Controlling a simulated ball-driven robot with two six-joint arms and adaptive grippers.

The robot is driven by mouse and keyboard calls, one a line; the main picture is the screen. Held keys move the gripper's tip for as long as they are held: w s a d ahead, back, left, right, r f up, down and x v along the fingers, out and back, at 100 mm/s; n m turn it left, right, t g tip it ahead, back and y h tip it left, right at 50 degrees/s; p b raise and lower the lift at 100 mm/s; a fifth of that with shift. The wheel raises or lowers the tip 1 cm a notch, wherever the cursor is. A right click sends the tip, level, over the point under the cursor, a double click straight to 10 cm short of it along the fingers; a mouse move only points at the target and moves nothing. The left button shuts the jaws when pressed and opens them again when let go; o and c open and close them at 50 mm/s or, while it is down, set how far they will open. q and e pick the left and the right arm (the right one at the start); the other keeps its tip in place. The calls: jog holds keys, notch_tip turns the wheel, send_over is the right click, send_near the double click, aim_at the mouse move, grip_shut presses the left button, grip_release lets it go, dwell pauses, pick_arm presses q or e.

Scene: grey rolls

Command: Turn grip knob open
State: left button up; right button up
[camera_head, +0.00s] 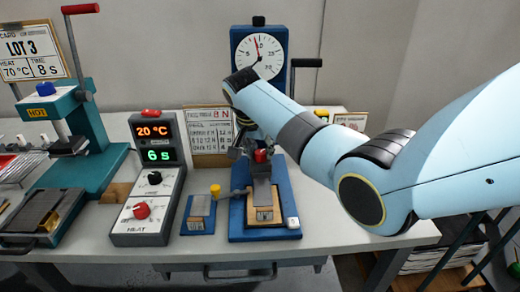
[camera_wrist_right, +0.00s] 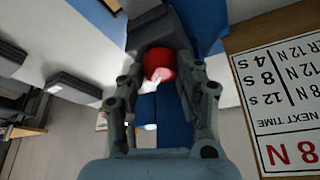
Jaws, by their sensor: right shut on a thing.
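A red knob (camera_head: 261,156) sits on the blue test stand (camera_head: 237,215) under the round dial, at the back middle of the table in the head view. In the right wrist view the red knob (camera_wrist_right: 160,64) lies between the two dark fingers of my right gripper (camera_wrist_right: 167,75). My right gripper (camera_head: 248,150) is shut on it. In the head view my blue arm comes in from the right and hides part of the stand's column. Which way the knob is turned cannot be told. My left gripper is not in view.
The dial gauge (camera_head: 259,53) tops the stand. A grey control box (camera_head: 158,185) with a 20 °C and 6 s display stands to the left. A teal press (camera_head: 97,150) is farther left. An 8 N card (camera_head: 208,131) is behind the stand.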

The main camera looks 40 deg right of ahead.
jog(key=n+p, duration=0.2)
jog(key=p, duration=0.1)
jog(key=n+t+y+p, duration=0.1)
jog(key=n+p, duration=0.1)
jog(key=shift+s+r, duration=0.1)
jog(key=shift+r, duration=0.15)
jog(key=shift+d+n+y+p, duration=0.1)
jog(key=shift+n+y+p, duration=0.2)
jog(key=shift+n+p, duration=0.55)
jog(key=n+y+p, duration=0.1)
jog(key=n, duration=0.2)
jog(key=shift+f+t, duration=0.15)
jog(key=shift+t, duration=0.25)
jog(key=n+y, duration=0.1)
jog(key=n, duration=0.1)
jog(key=shift+n+p, duration=0.35)
jog(key=shift+p, duration=0.05)
jog(key=shift+f+n+y, duration=0.15)
jog(key=shift+n+y, duration=0.25)
jog(key=shift+n, duration=0.4)
jog(key=n+y+b, duration=0.1)
jog(key=n, duration=0.1)
jog(key=n+b, duration=0.1)
jog(key=n, duration=0.1)
jog(key=shift+d+n+y, duration=0.1)
jog(key=shift+n+y, duration=0.3)
jog(key=o, duration=1.1)
